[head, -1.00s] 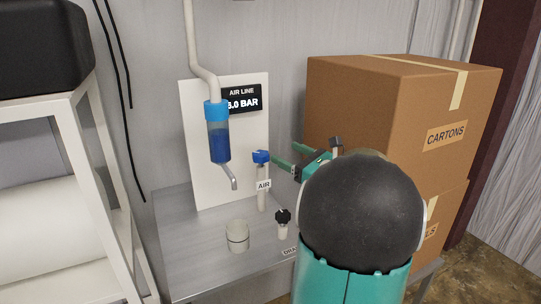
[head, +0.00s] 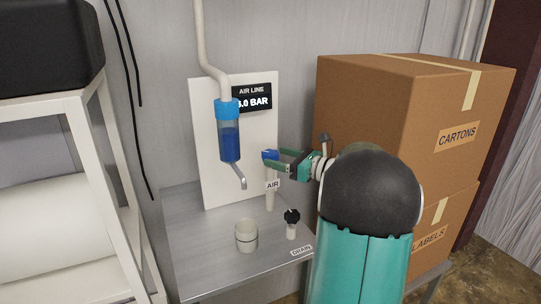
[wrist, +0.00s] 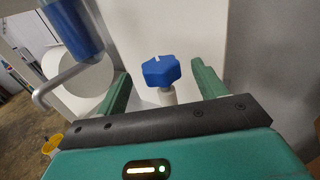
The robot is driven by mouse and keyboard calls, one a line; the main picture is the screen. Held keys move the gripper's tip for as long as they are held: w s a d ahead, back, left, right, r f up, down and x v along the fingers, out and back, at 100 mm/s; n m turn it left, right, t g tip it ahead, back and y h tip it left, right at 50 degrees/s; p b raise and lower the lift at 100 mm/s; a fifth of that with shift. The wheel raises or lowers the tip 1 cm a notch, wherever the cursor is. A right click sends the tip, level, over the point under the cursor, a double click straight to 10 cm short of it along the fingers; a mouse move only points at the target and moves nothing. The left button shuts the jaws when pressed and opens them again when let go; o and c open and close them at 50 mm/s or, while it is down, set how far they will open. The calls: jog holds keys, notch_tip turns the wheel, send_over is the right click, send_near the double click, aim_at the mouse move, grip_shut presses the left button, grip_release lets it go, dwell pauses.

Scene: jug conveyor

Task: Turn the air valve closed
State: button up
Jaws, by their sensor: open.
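The air valve has a blue knob (head: 270,154) on a pale upright post labelled AIR (head: 272,185). In the wrist view the blue knob (wrist: 161,70) shows a white mark on top. My gripper (head: 280,158) is open, with its green fingers on either side of the knob. In the wrist view my gripper (wrist: 160,90) has one finger to the left of the knob and one to the right, with gaps on both sides. The display (head: 252,98) reads AIR LINE and a pressure in BAR, its first digit partly hidden by the filter bowl's blue cap.
A blue-filled bowl (head: 229,142) with a bent spout hangs left of the valve. A cup (head: 246,236) and a black drain knob (head: 292,216) stand on the metal bench (head: 200,225). Cartons (head: 420,110) stand close on the right.

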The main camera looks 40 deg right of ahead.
aim_at(270, 152)
jog(key=shift+x, duration=1.95)
jog(key=c, duration=1)
jog(key=shift+h, duration=0.3)
jog(key=m+h, duration=0.4)
jog(key=h, duration=0.2)
jog(key=shift+a+t, duration=0.15)
jog(key=shift+t, duration=0.25)
jog(key=shift+m+g+h, duration=0.8)
jog(key=shift+m+h, duration=1.4)
jog(key=shift+h, duration=0.9)
jog(key=shift+m+g+h, duration=0.3)
jog(key=shift+h, duration=0.1)
